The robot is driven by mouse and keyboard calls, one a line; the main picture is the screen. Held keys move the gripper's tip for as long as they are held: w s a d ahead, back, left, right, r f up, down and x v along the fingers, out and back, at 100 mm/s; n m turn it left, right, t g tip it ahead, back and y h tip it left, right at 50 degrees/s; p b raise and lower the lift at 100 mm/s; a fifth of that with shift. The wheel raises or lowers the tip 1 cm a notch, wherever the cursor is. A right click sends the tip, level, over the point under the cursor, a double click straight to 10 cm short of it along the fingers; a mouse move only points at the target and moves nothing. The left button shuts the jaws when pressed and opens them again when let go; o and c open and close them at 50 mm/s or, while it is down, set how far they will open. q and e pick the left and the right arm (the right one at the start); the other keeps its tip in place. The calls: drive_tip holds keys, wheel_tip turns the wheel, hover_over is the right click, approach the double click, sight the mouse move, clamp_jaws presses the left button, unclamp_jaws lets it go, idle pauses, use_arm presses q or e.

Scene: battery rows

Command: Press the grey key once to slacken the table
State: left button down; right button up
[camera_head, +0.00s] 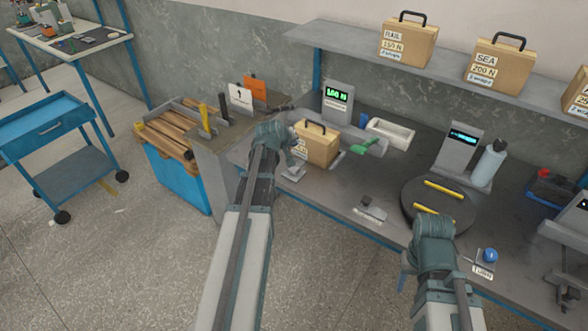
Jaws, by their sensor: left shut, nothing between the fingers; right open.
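A small grey key (367,200) with a pale label in front of it sits on the workbench, left of the round black turntable (410,196). Its label is too small to read. A second grey, pale-edged piece (293,173) lies by my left gripper (297,158); I cannot tell what it is. My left gripper is shut and empty, over the bench's left part beside a tan case (318,150), apart from the key. My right gripper (408,270) is open at the bench's front edge, below the turntable; its fingers are mostly hidden by its wrist.
A green-digit display (338,96) stands behind the tan case. A blue knob (490,255) labelled TURN is at the right. Two yellow bars (444,189) mark the turntable. A grey bottle (490,163) stands behind it. A shelf (345,38) with cases overhangs the back.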

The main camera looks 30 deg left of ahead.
sight(293, 170)
use_arm(q)
drive_tip(key=shift+f+b, duration=4.1)
drive_tip(key=shift+f, duration=0.15)
drive_tip(key=shift+f+b, duration=0.4)
drive_tip(key=shift+f+b, duration=0.85)
drive_tip(key=shift+f, duration=0.05)
drive_tip(key=shift+r, duration=0.15)
drive_tip(key=shift+r+p, duration=1.2)
drive_tip(key=shift+p, duration=0.15)
wheel_tip(293, 170, up, 5)
drive_tip(key=p, duration=0.5)
